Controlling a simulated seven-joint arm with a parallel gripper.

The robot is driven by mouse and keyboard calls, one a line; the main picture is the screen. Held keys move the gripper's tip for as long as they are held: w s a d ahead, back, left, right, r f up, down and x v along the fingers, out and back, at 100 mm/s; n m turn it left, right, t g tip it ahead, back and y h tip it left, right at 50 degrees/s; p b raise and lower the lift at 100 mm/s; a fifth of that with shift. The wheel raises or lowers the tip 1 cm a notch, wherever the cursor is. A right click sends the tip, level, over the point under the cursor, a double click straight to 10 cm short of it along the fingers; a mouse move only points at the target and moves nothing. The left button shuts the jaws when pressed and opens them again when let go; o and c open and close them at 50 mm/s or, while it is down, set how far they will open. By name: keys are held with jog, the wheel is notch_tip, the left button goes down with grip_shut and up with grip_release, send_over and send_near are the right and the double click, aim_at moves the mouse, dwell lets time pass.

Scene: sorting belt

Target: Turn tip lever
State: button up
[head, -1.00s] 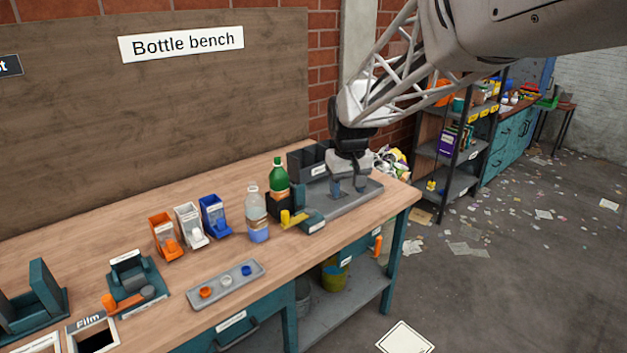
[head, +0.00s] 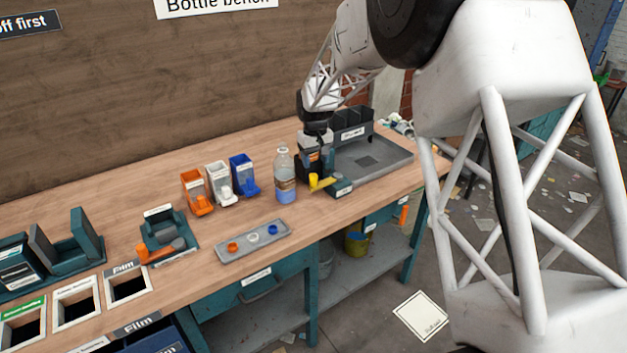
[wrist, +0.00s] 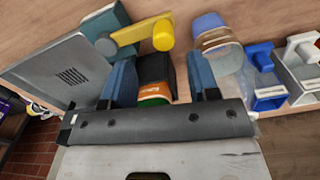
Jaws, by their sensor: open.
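The yellow lever (head: 320,183) lies on a teal fixture (head: 341,187) near the bench's front edge. In the wrist view, the yellow lever (wrist: 150,32) reaches across just beyond the black holder (wrist: 156,72). My gripper (head: 316,163) points down over that holder, behind the lever. In the wrist view, my gripper (wrist: 161,78) is open, with one blue finger on each side of the holder and a green bottle (wrist: 155,101). The bottle is mostly hidden under the gripper; I cannot tell whether the fingers touch it. The lever is clear of the fingers.
A clear bottle (head: 285,180) stands left of the holder. A grey tray (head: 395,160) lies to its right. Orange, white and blue bins (head: 241,172) and a cap tray (head: 226,254) are further left.

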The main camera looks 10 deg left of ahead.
aim_at(313, 174)
jog(key=shift+w+a+f, duration=0.15)
jog(key=shift+a+f, duration=0.15)
jog(key=shift+a, duration=0.05)
jog(key=shift+f, duration=0.1)
jog(key=shift+f, duration=3.8)
grip_shut()
